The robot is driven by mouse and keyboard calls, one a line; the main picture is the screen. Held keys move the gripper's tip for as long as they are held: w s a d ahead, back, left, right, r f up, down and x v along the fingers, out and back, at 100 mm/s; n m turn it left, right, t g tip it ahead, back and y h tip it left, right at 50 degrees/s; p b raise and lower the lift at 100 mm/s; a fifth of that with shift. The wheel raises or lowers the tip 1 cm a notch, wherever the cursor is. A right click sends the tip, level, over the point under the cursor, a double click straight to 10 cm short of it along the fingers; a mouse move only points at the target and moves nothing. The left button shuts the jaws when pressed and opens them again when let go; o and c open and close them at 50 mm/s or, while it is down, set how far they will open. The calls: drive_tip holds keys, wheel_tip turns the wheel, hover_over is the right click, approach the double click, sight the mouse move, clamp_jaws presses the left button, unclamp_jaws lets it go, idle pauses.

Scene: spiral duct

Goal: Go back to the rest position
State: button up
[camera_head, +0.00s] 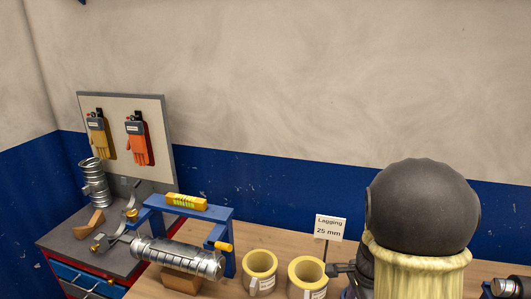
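My gripper's fingers do not show clearly in the head view. A silvery spiral duct (180,257) lies in front of a blue frame (186,211) on the wooden bench (237,221). A yellow level (187,202) rests on the frame's top bar. I cannot tell whether anything is held.
Two yellow lagging rings (260,272) stand beside a "Lagging 25 mm" sign (330,228). A pale board (153,107) holds yellow and orange gloves. A grey-topped cabinet (122,261) bears an upright metal duct piece (95,184). Bare bench shows behind the rings.

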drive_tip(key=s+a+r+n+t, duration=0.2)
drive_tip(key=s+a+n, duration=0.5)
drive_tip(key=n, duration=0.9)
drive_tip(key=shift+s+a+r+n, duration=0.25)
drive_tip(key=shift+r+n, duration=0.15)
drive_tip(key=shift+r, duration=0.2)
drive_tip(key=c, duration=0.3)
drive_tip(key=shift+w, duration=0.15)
